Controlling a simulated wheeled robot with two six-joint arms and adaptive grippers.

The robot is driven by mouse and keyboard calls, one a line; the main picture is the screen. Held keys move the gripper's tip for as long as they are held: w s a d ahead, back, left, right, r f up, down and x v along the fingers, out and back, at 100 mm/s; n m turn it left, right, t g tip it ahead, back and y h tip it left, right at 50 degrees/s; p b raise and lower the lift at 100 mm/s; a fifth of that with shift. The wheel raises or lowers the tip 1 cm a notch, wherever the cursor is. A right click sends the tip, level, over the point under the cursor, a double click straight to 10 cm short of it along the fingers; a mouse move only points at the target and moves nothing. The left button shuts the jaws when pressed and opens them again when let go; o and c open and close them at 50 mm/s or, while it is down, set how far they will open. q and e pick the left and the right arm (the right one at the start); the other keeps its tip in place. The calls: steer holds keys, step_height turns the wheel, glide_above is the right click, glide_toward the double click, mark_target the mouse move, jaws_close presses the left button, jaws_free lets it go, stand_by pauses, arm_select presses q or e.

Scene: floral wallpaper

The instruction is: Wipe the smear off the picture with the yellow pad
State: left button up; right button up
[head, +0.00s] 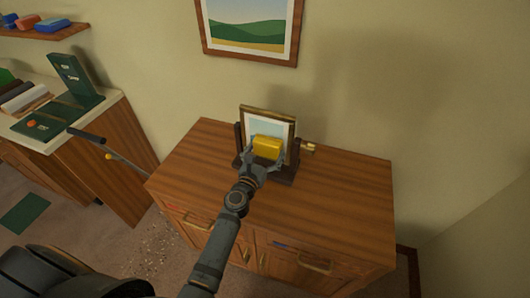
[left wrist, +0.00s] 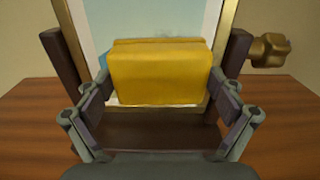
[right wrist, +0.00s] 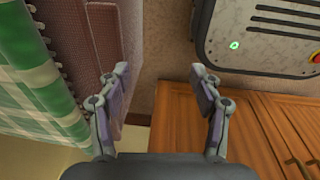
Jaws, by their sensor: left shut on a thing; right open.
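The framed picture (head: 280,117) stands in a dark stand on the wooden cabinet and leans back slightly. Its gold frame (left wrist: 234,30) and pale blue surface (left wrist: 150,15) show in the left wrist view. My left gripper (head: 265,158) is shut on the yellow pad (head: 267,147) in front of the picture's lower part. The pad (left wrist: 160,75) fills the space between the fingers and hides much of the picture. I cannot tell whether it touches the surface. No smear is clearly visible. My right gripper (right wrist: 159,80) is open and empty, away from the picture.
A brass knob (left wrist: 270,50) sticks out right of the stand. The cabinet top (head: 345,190) is otherwise clear. A larger picture (head: 250,28) hangs above. A counter (head: 100,105) stands left. The right wrist view shows checked cloth (right wrist: 40,70) and a grey metal case (right wrist: 265,35).

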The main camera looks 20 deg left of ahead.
mark_target(277, 155)
arm_select(q)
steer(key=shift+w, duration=0.1)
steer(key=shift+s+d+b, duration=0.15)
steer(key=shift+d, duration=0.9)
steer(key=shift+s+d+b, duration=0.15)
steer(key=shift+d, duration=0.9)
steer(key=shift+w+f, duration=0.1)
steer(key=shift+a, duration=0.1)
steer(key=shift+w+a+p, duration=0.15)
steer(key=shift+a, duration=0.85)
steer(key=shift+w+a+p, duration=0.1)
steer(key=shift+a+p, duration=0.05)
steer(key=shift+a, duration=0.85)
steer(key=shift+r, duration=0.2)
steer(key=shift+s+a+b, duration=0.2)
steer(key=shift+s+b, duration=0.1)
steer(key=shift+s, duration=2.65)
